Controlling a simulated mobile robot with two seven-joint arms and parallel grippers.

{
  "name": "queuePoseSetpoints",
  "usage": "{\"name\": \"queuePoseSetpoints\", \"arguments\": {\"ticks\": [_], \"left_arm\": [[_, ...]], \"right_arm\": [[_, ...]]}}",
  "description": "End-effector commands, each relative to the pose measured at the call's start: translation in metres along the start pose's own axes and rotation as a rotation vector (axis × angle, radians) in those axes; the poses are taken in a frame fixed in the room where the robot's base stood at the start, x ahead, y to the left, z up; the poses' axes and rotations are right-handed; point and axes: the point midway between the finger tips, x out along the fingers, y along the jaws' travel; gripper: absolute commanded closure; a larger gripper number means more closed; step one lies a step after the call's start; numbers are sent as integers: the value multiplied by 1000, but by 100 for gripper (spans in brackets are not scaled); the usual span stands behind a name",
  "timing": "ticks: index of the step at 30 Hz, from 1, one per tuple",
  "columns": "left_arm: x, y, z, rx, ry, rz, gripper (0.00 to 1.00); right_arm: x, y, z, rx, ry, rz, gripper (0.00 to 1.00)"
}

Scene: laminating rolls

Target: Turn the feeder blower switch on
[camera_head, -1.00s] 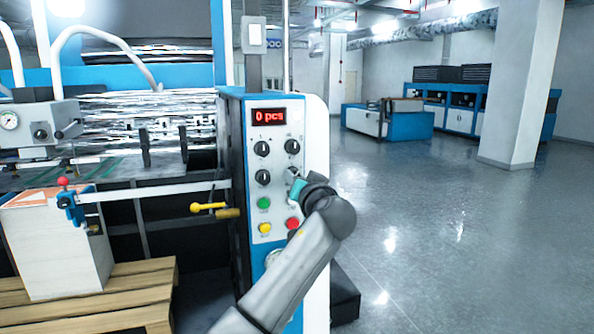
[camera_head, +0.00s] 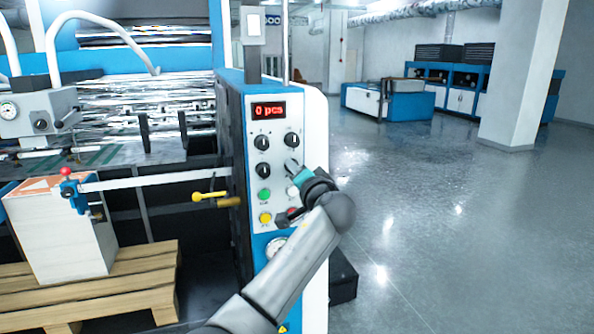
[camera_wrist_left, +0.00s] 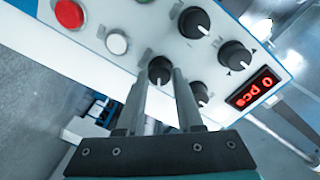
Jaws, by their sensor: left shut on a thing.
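A white control panel (camera_head: 278,232) on the blue machine carries several black rotary switches below a red "0 pcs" display (camera_head: 268,110). My left gripper (camera_head: 293,168) is at the lower right switch. In the left wrist view its two fingers stand on either side of that switch (camera_wrist_left: 160,70), and the gripper is shut on it. The other switches are the upper left (camera_head: 261,142), upper right (camera_head: 291,140) and lower left (camera_head: 262,171). The labels are too small to read, so I cannot tell which is the feeder blower. My right gripper is out of view.
Green (camera_head: 264,195), yellow (camera_head: 265,218), white (camera_wrist_left: 117,43) and red (camera_wrist_left: 69,14) buttons sit below the switches, close to my left wrist. A yellow-handled lever (camera_head: 208,195) is left of the panel. A pallet (camera_head: 95,295) bears a paper stack (camera_head: 62,240). The floor at right is clear.

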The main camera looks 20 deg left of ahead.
Motion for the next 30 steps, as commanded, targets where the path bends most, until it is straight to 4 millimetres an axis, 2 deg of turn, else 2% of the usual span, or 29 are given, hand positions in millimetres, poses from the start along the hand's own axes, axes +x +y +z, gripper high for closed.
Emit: {"name": "queuePoseSetpoints", "arguments": {"ticks": [7, 8, 15, 24, 30], "left_arm": [[0, 0, 0, 3, 0, 0, 100], [0, 0, 0, 3, 0, 0, 63], [0, 0, 0, 1, 0, 0, 36], [-1, 0, 0, 0, 1, 0, 34], [-15, 2, 0, -1, 3, 2, 34]], "right_arm": [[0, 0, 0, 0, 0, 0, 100], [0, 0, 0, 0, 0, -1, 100], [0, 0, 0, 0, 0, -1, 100], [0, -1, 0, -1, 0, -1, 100], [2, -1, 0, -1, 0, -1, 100]]}}
